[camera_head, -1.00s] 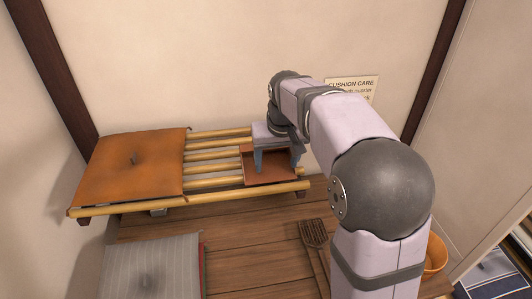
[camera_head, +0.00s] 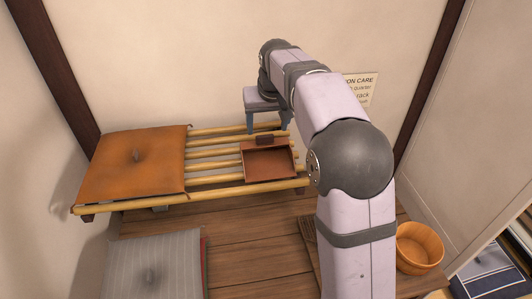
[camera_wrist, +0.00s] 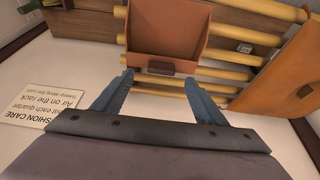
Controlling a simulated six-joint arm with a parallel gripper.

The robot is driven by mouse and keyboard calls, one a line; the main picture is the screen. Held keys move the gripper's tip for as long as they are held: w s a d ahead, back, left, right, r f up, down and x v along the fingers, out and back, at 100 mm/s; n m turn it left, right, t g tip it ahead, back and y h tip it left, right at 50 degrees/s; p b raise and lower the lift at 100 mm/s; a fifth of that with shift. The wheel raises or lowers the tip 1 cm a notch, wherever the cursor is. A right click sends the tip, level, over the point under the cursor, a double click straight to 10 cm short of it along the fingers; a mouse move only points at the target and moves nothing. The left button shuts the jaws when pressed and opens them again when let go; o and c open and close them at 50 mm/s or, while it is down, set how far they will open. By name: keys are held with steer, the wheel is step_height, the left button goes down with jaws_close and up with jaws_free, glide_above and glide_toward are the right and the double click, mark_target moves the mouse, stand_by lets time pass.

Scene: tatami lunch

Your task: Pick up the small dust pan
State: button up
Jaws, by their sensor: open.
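The small dust pan (camera_head: 268,164) is a reddish-brown, shallow open pan on the bamboo rack. Its short dark handle points to the back wall. The pan also shows at the top of the wrist view (camera_wrist: 165,35), with its handle centred just beyond my fingertips. My gripper (camera_head: 267,130) has blue-grey fingers spread apart and is empty. It is behind and above the pan, near the handle, pointing down. In the wrist view my fingertips (camera_wrist: 158,77) sit on either side of the handle's line, apparently not touching it.
An orange cushion (camera_head: 130,165) lies on the left of the bamboo rack (camera_head: 215,191). A grey striped cushion (camera_head: 150,265) is in front of it. A wooden bucket (camera_head: 419,246) stands right of my arm. A slatted wooden tool (camera_head: 308,235) is partly hidden by my arm. A sign hangs on the wall.

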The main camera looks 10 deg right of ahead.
mark_target(265, 137)
steer(key=shift+p+x, duration=1.25)
steer(key=shift+x, duration=1.35)
steer(key=shift+s+a, duration=0.1)
steer(key=shift+c, duration=0.6)
steer(key=c, duration=1.1)
steer(key=shift+r, duration=0.15)
step_height(265, 137, up, 18)
steer(key=shift+f+p, duration=0.15)
steer(key=shift+p, duration=0.25)
